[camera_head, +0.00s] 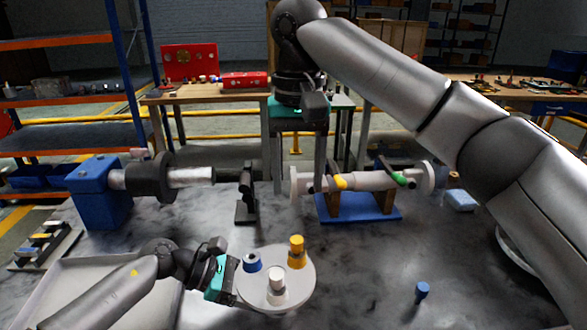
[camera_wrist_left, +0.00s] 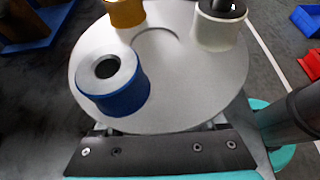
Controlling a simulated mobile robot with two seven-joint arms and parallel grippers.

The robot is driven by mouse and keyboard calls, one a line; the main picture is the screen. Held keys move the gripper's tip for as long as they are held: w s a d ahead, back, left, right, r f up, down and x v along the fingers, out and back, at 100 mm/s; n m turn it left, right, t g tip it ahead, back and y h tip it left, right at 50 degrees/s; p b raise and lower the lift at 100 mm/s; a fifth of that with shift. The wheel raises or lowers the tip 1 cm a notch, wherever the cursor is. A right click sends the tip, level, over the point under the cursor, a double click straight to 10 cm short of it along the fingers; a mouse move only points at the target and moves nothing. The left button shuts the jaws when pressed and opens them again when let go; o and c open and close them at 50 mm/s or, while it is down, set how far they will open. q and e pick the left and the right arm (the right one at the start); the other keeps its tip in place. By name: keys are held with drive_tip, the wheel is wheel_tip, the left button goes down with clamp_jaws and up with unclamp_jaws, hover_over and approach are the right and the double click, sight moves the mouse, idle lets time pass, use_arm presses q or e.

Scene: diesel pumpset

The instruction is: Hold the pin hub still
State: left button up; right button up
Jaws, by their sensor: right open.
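The pin hub (camera_head: 262,293) looks like a round pale grey disc on the table, front middle. It carries a blue bushing (camera_head: 252,262), a yellow one (camera_head: 296,252) and a white one (camera_head: 277,287). In the left wrist view the hub (camera_wrist_left: 165,70) fills the middle, close beyond my gripper's dark plate. My left gripper (camera_head: 232,282) is at the hub's left edge; its fingertips are hidden under the disc, so I cannot tell its grip. My right gripper (camera_head: 299,188) is open and points down, its fingers around or beside the left end of the pale shaft (camera_head: 372,181).
The pale shaft rests on a blue stand (camera_head: 365,215). A blue machine block (camera_head: 100,195) with a dark flange (camera_head: 152,178) stands left. A black upright (camera_head: 246,195) is between them. A grey tray (camera_head: 80,280) lies front left. A small blue part (camera_head: 421,292) stands right of the hub.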

use_arm(q)
drive_tip(key=o, duration=0.4)
drive_tip(key=shift+r, duration=0.1)
